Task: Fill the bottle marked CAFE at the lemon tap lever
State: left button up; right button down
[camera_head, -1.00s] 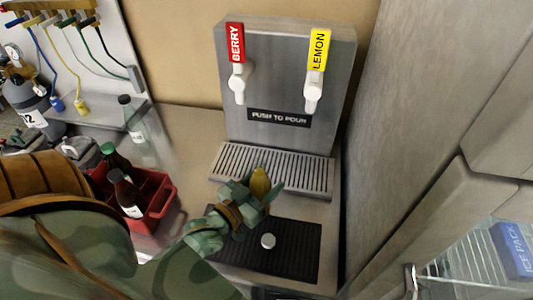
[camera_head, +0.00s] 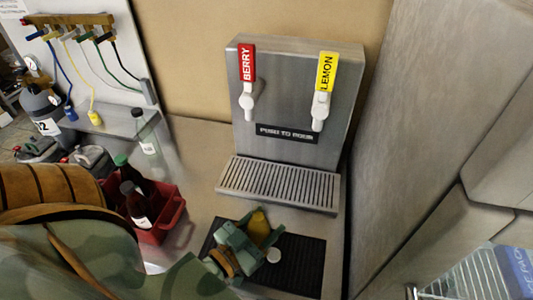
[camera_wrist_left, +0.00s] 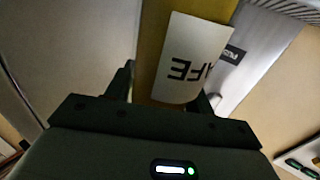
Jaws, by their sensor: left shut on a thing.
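My left gripper (camera_head: 250,238) is shut on a yellow bottle, whose top (camera_head: 258,226) shows between the fingers over the dark mat. In the left wrist view the bottle (camera_wrist_left: 152,60) carries a white label, on which the letters "AFE" show upside down. The yellow LEMON lever (camera_head: 327,72) is on the right of the steel tap tower, above its white spout (camera_head: 320,110). The gripper is in front of the slatted drip tray (camera_head: 280,182), apart from the lever. I cannot tell whether the bottle touches the mat. My right gripper is out of view.
A red BERRY lever (camera_head: 247,63) is left of the lemon one. A red crate (camera_head: 172,212) with bottles and a clear bottle (camera_head: 146,135) stand left. A grey wall (camera_head: 420,110) bounds the right.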

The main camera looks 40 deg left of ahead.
aim_at(258, 245)
pick_arm(q)
jog(key=shift+s+d+p, duration=0.15)
jog(key=shift+s+d, duration=0.2)
jog(key=shift+s, duration=0.45)
jog(key=shift+s+d+p, duration=0.1)
jog(key=shift+s+d, duration=0.3)
jog(key=shift+s, duration=0.35)
jog(key=shift+s+d+p, duration=0.15)
jog(key=shift+s+d, duration=0.2)
jog(key=shift+s, duration=0.45)
